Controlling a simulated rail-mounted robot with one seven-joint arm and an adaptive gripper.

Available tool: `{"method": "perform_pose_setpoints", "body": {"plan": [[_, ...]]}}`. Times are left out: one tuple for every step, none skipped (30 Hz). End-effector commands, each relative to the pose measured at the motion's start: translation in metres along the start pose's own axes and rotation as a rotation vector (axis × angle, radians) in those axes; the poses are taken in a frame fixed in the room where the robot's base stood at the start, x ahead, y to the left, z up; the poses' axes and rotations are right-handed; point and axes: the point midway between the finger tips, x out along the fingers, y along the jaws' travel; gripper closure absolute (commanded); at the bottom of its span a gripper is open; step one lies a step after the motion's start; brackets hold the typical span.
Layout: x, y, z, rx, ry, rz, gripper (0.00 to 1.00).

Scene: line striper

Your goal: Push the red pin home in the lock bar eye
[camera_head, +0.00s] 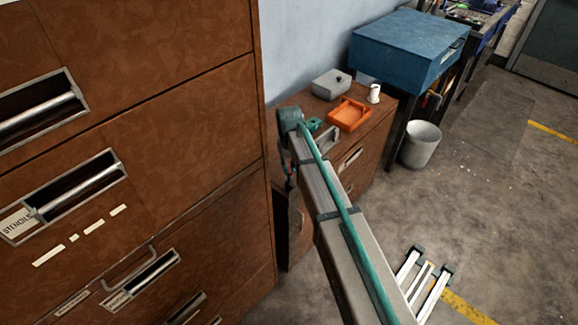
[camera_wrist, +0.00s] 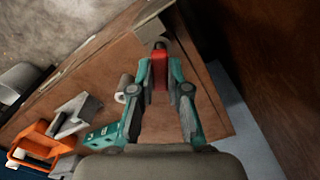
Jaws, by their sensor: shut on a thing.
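In the wrist view, my gripper (camera_wrist: 160,76) is shut on the red pin (camera_wrist: 160,68), with one teal finger on each side. The pin's dark far end (camera_wrist: 160,46) points to the top of the picture. A grey metal piece (camera_wrist: 152,30) lies just beyond that end. I cannot tell whether the two touch, or whether the metal piece is the lock bar eye; no hole shows in it. In the head view, my arm reaches down to the low wooden cabinet (camera_head: 375,150), and my gripper is small and partly hidden beside its left side.
A tall brown drawer cabinet (camera_head: 180,150) stands close on the left. An orange tray (camera_head: 348,114), a grey box (camera_head: 331,84) and a white cup-like item (camera_head: 374,93) sit on the low cabinet. A short grey cylinder (camera_wrist: 124,88) shows left of my fingers.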

Motion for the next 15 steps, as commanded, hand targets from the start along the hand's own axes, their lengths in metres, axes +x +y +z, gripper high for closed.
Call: {"method": "perform_pose_setpoints", "body": {"plan": [[0.0017,0.0000,0.0000,0.000,0.000,0.000,1.00],[0.0024,0.0000,0.0000,0.000,0.000,0.000,1.00],[0.0033,0.0000,0.0000,0.000,0.000,0.000,1.00],[0.0039,0.0000,0.0000,0.000,0.000,0.000,1.00],[0.0046,0.0000,0.0000,0.000,0.000,0.000,1.00],[0.0054,0.0000,-0.0001,0.000,0.000,0.000,1.00],[0.0061,0.0000,0.0000,0.000,0.000,0.000,1.00],[0.0068,0.0000,-0.0001,0.000,0.000,0.000,1.00],[0.0076,0.0000,-0.0001,0.000,0.000,0.000,1.00],[0.0083,0.0000,-0.0001,0.000,0.000,0.000,1.00],[0.0089,0.0000,-0.0001,0.000,0.000,0.000,1.00],[0.0096,0.0000,-0.0001,0.000,0.000,0.000,1.00],[0.0099,0.0000,-0.0001,0.000,0.000,0.000,1.00],[0.0102,0.0000,-0.0001,0.000,0.000,0.000,1.00],[0.0104,0.0000,-0.0001,0.000,0.001,0.000,1.00]]}}
